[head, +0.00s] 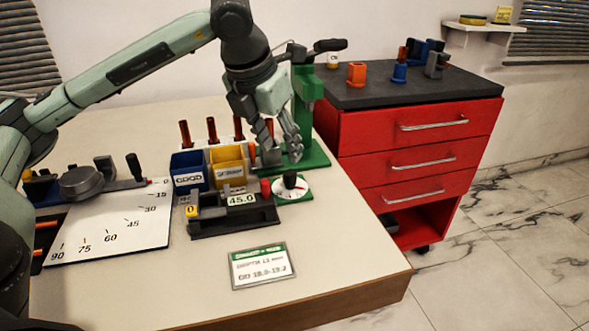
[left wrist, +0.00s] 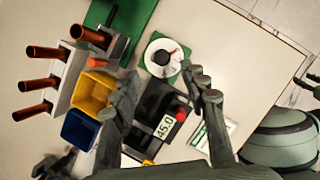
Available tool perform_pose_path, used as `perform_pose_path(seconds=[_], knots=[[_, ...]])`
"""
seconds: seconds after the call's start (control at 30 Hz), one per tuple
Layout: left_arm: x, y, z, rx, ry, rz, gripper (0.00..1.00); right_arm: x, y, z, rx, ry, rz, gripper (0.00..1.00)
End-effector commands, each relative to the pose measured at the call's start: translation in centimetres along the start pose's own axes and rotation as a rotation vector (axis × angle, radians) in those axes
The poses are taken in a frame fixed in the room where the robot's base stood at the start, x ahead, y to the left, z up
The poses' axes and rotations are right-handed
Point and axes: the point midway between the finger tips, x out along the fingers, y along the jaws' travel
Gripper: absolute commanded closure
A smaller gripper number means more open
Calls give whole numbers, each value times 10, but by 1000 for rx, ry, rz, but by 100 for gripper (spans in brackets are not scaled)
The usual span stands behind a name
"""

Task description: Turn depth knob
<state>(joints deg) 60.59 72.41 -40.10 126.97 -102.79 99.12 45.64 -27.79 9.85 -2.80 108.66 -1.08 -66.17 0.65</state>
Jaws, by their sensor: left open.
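The depth knob is most likely the black knob (head: 290,181) on a round white dial with a red mark, set on a green plate near the table's right edge. In the left wrist view the white dial (left wrist: 154,66) lies just beyond the gap between my fingers. My left gripper (head: 280,148) is open and empty, pointing down above and behind the dial, apart from it. Its two fingers also show in the left wrist view (left wrist: 163,84). A black gauge block with a 45.0 label (head: 240,199) and a red end stands left of the dial.
A green press stand (head: 305,125) rises right behind my gripper. A blue bin (head: 190,172) and a yellow bin (head: 228,167) stand to the left, before upright red-brown rods. A sign card (head: 261,267) lies in front. A red drawer cabinet (head: 420,150) stands right.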

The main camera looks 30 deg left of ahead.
Motion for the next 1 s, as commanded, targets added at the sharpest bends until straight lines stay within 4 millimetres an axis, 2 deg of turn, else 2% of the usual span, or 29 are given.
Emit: perform_pose_path(seconds=[0.17,0.63,0.8,1.0], knots=[[6,-2,-5,-99,3,-4,56,-2,0,-2,0,5,1,60],[71,-2,-5,-102,4,-4,56,2,0,2,0,-4,-1,60],[79,-2,-4,-100,2,-4,56,4,-1,4,-1,-8,-2,60],[80,-2,-4,-99,2,-4,56,4,-1,1,-1,-3,-3,60]])
